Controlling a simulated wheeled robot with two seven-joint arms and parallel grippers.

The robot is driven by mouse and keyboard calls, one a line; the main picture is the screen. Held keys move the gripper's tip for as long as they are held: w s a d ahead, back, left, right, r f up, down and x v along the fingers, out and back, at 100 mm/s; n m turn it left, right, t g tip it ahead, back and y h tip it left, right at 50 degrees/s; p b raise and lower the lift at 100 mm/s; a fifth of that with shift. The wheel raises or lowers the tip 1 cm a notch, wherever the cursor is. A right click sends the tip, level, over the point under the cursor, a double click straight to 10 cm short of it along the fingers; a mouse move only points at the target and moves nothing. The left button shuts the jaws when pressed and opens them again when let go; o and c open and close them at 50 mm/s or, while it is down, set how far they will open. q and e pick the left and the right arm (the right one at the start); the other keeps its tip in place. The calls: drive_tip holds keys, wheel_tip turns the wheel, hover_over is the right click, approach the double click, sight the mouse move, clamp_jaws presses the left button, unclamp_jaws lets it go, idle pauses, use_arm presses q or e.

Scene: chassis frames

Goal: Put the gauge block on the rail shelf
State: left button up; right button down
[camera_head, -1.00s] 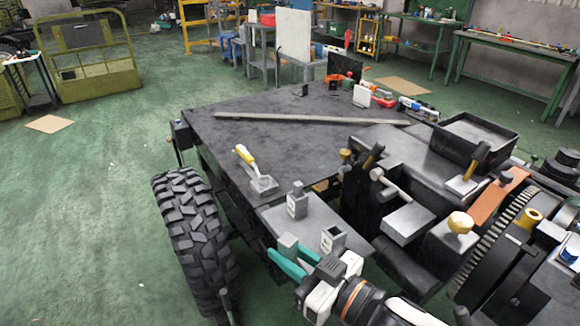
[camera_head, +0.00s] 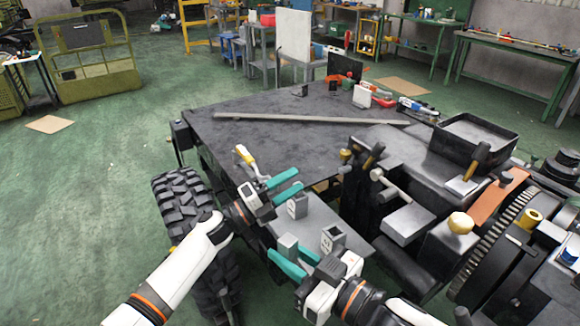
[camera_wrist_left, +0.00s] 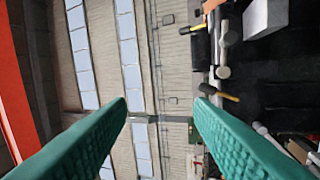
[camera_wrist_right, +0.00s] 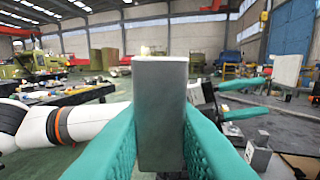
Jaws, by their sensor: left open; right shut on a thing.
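My right gripper (camera_head: 287,258) is shut on a plain grey block, which I take as the gauge block (camera_head: 288,243). It stands upright between the teal fingers, and fills the middle of the right wrist view (camera_wrist_right: 160,110). A grey plate, seemingly the rail shelf (camera_head: 318,218), lies at the chassis's near edge, below and beyond the block. I cannot tell whether the block touches it. Two marked grey blocks stand there, one farther back (camera_head: 297,207) and one right of the held block (camera_head: 333,238). My left gripper (camera_head: 291,183) is open and empty, just beyond the farther marked block.
A yellow-handled tool (camera_head: 243,154) is partly hidden behind my left gripper. A long flat bar (camera_head: 300,118) lies across the dark deck (camera_head: 235,132). A black tray (camera_head: 475,131), a hammer and machine parts crowd the right side. A big tyre (camera_head: 180,190) is at left.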

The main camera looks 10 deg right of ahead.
use_arm(q)
drive_tip(key=s+d+r+m+g+y, duration=0.35)
drive_tip(key=s+r+m+g, duration=0.4)
drive_tip(key=m, duration=0.25)
drive_tip(key=s+d+r+m+g+y, duration=0.2)
drive_tip(key=s+d+r+m+g, duration=0.2)
drive_tip(key=s+r+m+g, duration=0.45)
use_arm(e)
drive_tip(key=shift+s, duration=0.1)
use_arm(q)
wheel_tip(320, 180, up, 4)
drive_tip(key=f+m+t+y, duration=0.1)
drive_tip(key=m+t+y, duration=0.8)
drive_tip(key=m+y, duration=0.45)
hover_over(290, 240)
drive_tip(key=n+y, duration=0.1)
wheel_tip(290, 240, down, 11)
drive_tip(key=shift+f, duration=0.1)
